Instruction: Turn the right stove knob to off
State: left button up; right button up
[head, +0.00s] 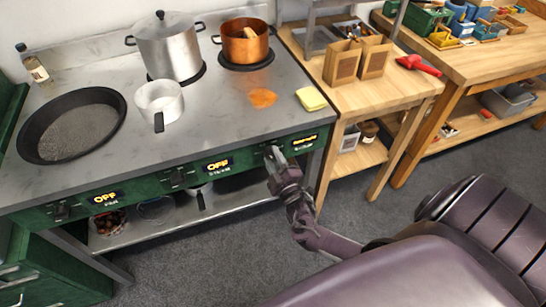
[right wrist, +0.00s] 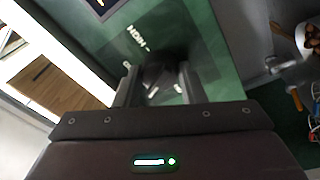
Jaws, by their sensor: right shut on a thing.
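The right stove knob sits on the green front panel (head: 240,170), at its right end. My right gripper (head: 274,156) reaches up to it from below and covers most of it. In the right wrist view the dark knob (right wrist: 154,80) is between the two fingers of my right gripper (right wrist: 157,84), which are shut on it. The display (head: 304,141) right of this knob has lit amber text too small to read surely. The middle knob (head: 177,178) and left knob (head: 60,211) have displays that read OFF. My left gripper is out of view.
On the stove top are a black pan (head: 70,125), a white saucepan (head: 160,102), a steel pot (head: 170,45), a copper pot (head: 245,42) and a yellow sponge (head: 311,99). A wooden table (head: 400,85) stands to the right. A shelf with bowls is below the panel.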

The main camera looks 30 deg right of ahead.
jog(key=n+y+p, duration=0.1)
jog(key=n+p, duration=0.1)
jog(key=n, duration=0.5)
jog(key=shift+d+r, duration=0.1)
jog(key=shift+r, duration=0.05)
jog(key=n+p, duration=0.1)
jog(key=n, duration=0.2)
jog(key=n+g+p, duration=0.1)
jog(key=n, duration=0.2)
jog(key=shift+s+y+p, duration=0.1)
jog(key=shift+y+p, duration=0.2)
jog(key=shift+p, duration=0.05)
jog(key=shift+n, duration=0.3)
jog(key=o, duration=1)
jog(key=s, duration=0.5)
jog(key=s+a, duration=0.1)
jog(key=s, duration=0.1)
jog(key=shift+s, duration=0.35)
